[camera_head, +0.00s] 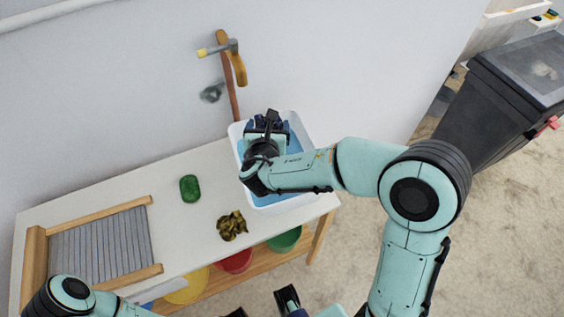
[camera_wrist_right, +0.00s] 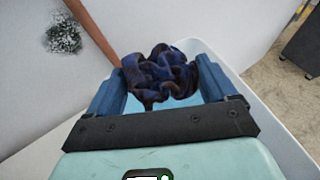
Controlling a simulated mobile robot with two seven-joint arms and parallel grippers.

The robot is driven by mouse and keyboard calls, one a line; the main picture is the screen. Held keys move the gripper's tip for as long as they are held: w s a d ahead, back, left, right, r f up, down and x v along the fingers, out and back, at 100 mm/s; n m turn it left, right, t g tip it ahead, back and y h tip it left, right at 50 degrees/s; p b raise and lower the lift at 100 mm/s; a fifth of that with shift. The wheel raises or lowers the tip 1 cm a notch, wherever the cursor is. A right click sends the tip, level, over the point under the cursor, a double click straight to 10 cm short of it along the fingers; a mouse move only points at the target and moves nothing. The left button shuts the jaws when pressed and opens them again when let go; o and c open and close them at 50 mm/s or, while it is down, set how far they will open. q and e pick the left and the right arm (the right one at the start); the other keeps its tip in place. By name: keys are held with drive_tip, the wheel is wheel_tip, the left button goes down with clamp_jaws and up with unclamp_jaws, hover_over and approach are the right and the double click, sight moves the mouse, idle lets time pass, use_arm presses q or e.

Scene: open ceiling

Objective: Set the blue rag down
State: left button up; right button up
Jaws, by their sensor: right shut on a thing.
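The blue rag (camera_wrist_right: 160,75) is a crumpled dark blue and brown cloth in the right wrist view. My right gripper (camera_wrist_right: 159,88) is shut on it, with a finger on each side. In the head view my right gripper (camera_head: 267,124) is over a white basin (camera_head: 308,135) with a light blue inside, and mostly hides the rag. I cannot tell whether the rag touches the water or the basin's bottom. My left gripper (camera_head: 262,307) is at the bottom edge of the head view, its two dark fingertips apart, with nothing visible between them.
A white-topped table (camera_head: 150,180) holds a washboard (camera_head: 100,245), a green bar (camera_head: 190,188) and a crumpled olive-yellow cloth (camera_head: 232,226). Red (camera_head: 235,262), green (camera_head: 286,240) and yellow (camera_head: 187,288) bowls sit on the lower shelf.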

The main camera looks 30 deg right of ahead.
sight(277, 127)
drive_tip(key=d, duration=0.3)
drive_tip(key=shift+w+f, duration=0.3)
drive_tip(key=shift+f, duration=0.05)
drive_tip(key=shift+d+f+b, duration=0.15)
drive_tip(key=shift+f+b, duration=0.75)
drive_tip(key=shift+f, duration=4)
use_arm(q)
drive_tip(key=shift+w+d+f, duration=0.2)
drive_tip(key=shift+f, duration=0.2)
drive_tip(key=shift+w+d+f, duration=0.15)
drive_tip(key=shift+d+f, duration=0.05)
drive_tip(key=shift+f, duration=0.15)
drive_tip(key=shift+w+f+t+b, duration=0.3)
drive_tip(key=shift+f+b, duration=0.35)
drive_tip(key=shift+b, duration=0.15)
use_arm(e)
drive_tip(key=shift+f, duration=0.6)
drive_tip(key=o, duration=0.8)
use_arm(q)
drive_tip(key=shift+s+r, duration=0.1)
